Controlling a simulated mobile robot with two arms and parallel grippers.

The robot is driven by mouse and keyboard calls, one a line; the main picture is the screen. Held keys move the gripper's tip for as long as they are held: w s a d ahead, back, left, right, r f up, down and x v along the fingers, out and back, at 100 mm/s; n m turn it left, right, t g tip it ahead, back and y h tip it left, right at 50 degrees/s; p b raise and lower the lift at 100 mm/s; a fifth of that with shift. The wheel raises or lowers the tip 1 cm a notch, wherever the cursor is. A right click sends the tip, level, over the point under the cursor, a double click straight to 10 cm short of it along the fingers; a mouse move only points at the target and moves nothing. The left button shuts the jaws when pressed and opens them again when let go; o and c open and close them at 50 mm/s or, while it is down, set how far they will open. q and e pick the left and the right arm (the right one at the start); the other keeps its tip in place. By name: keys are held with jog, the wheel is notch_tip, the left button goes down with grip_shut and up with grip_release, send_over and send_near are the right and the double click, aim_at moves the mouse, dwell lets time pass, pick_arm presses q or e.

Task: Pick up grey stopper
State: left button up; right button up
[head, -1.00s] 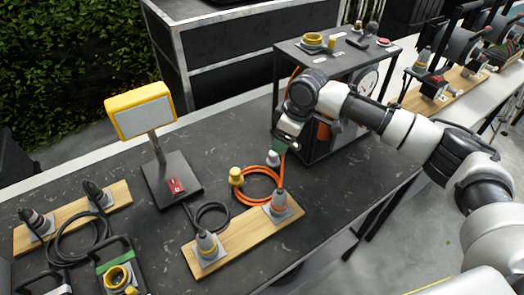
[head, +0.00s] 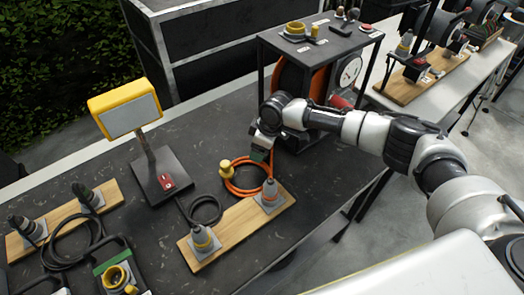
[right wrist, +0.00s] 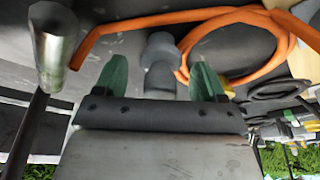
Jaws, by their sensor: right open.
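The grey stopper (right wrist: 160,62) shows in the right wrist view, just beyond and between the two green fingertips. It is a grey knob with a narrower part towards me. My right gripper (right wrist: 160,78) is open, with one finger on each side of the stopper's line. I cannot tell whether either finger touches it. In the head view my right gripper (head: 261,153) is low over the black table, by the orange cable, and it hides the grey stopper there. My left gripper is not in view.
An orange cable (head: 232,188) loops beside a yellow stopper (head: 226,170). A wooden board (head: 236,228) with two grey connectors lies in front. A black-framed reel cart (head: 320,50) stands close behind my right gripper. A yellow work lamp (head: 125,105) stands left.

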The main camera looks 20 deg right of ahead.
jog(key=shift+a+f, duration=0.1)
jog(key=shift+f, duration=0.1)
jog(key=c, duration=1)
jog(key=shift+o, duration=0.2)
jog(key=shift+r, duration=0.1)
